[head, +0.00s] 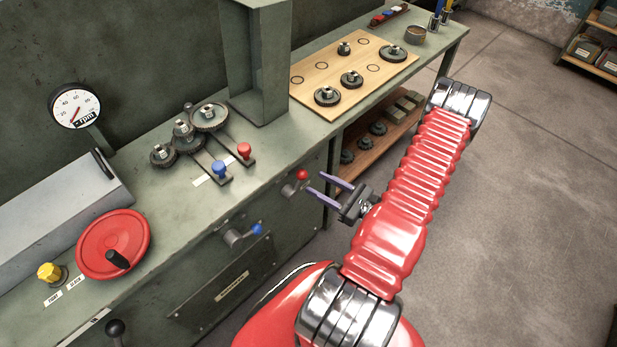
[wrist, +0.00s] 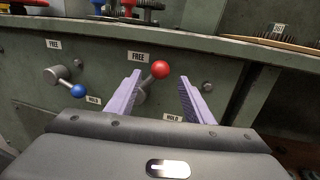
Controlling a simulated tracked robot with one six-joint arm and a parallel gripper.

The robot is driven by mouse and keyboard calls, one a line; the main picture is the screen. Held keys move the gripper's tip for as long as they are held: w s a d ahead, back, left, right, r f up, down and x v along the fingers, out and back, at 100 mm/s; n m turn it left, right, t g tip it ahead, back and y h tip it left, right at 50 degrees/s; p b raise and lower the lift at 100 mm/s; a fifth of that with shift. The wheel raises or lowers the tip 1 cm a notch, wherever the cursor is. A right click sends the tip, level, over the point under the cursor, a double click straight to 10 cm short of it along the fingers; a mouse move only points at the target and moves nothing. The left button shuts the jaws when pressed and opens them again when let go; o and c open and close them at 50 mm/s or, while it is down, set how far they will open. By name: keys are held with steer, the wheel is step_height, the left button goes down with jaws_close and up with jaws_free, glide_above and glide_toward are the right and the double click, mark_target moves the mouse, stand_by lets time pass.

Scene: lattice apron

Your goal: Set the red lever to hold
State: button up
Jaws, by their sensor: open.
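The red lever is on the green front panel, with its red ball (head: 302,174) just beyond my fingertips in the head view. The left finger partly hides the lever's grey hub. My gripper (head: 315,182) is open and empty, its two purple fingers facing the panel; they also show in the wrist view (wrist: 160,80).
A blue-knobbed lever (wrist: 78,90) sits left on the same panel, pointing down-right at its own HOLD label. On the bench top, two more levers carry a red knob (head: 244,150) and a blue knob (head: 219,168). A red handwheel (head: 114,244) stands further left. Open floor lies right.

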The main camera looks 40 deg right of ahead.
mark_target(296, 184)
steer(key=shift+x, duration=2.6)
steer(key=shift+c, duration=0.4)
